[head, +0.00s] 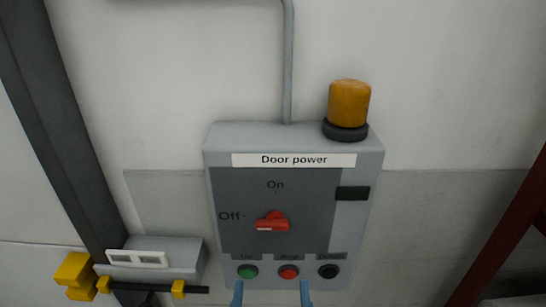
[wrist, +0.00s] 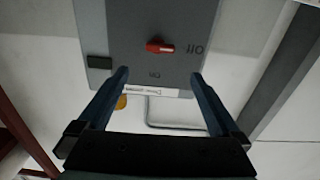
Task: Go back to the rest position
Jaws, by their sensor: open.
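My gripper (wrist: 159,82) is open and empty, its two blue fingers spread wide in the wrist view. In the head view only its fingertips (head: 272,292) show at the bottom edge, in front of the lower part of the grey Door power box (head: 222,145). The box also shows upside down in the wrist view (wrist: 190,20). Its red rotary switch (head: 272,222) lies sideways, in line with the Off mark; it also shows in the wrist view (wrist: 160,47). The fingers appear apart from the switch.
Green (head: 247,272), red (head: 289,272) and black (head: 329,272) buttons line the box's bottom. An amber lamp (head: 348,104) stands on top. A dark post (head: 60,130) and a grey box with yellow parts (head: 185,255) are at left; a red beam (head: 505,240) is at right.

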